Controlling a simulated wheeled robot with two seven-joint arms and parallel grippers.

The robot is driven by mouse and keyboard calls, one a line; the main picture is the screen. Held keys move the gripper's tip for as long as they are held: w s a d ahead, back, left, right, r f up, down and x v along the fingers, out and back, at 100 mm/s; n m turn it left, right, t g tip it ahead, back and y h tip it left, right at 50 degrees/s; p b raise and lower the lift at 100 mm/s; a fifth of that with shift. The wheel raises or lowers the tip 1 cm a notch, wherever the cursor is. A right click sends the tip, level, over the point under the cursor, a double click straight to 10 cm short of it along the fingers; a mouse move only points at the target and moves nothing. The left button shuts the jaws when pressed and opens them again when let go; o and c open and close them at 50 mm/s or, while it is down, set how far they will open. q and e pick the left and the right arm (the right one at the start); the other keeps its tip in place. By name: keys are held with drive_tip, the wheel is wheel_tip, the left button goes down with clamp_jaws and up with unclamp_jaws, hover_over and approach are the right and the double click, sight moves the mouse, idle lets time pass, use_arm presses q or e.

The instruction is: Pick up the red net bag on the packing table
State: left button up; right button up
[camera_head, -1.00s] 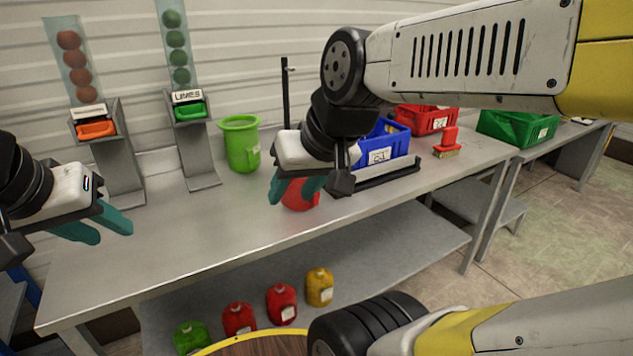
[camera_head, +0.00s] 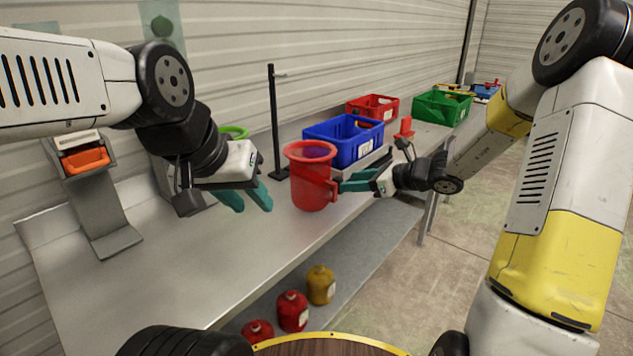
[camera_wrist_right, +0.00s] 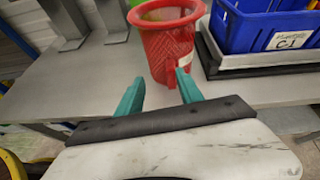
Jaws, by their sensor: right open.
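The red net bag (camera_head: 312,180) stands upright on the packing table (camera_head: 150,275), open at the top like a bucket, near the front edge. A small red tab sticks out on its right side. My right gripper (camera_head: 343,184) is open just right of the bag, with its teal fingertips close to that tab. In the right wrist view the bag (camera_wrist_right: 168,48) is ahead of the two spread fingers (camera_wrist_right: 160,88); I cannot tell whether they touch it. My left gripper (camera_head: 250,200) is left of the bag, its fingers apart and empty, pointing down over the table.
A blue crate (camera_head: 343,142) stands behind the bag to the right, with red (camera_head: 372,107) and green (camera_head: 442,107) crates beyond. A black post (camera_head: 272,120) rises behind the bag. A green bucket (camera_head: 235,131) is mostly hidden. Several jugs (camera_head: 292,310) sit on the lower shelf.

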sight(334, 184)
drive_tip(key=shift+m+t, duration=0.3)
drive_tip(key=shift+m, duration=0.5)
drive_tip(key=w+a+f, duration=0.1)
drive_tip(key=w, duration=0.1)
drive_tip(key=w+a+f, duration=0.3)
drive_tip(key=w+a, duration=0.1)
drive_tip(key=shift+f, duration=0.15)
clamp_jaws()
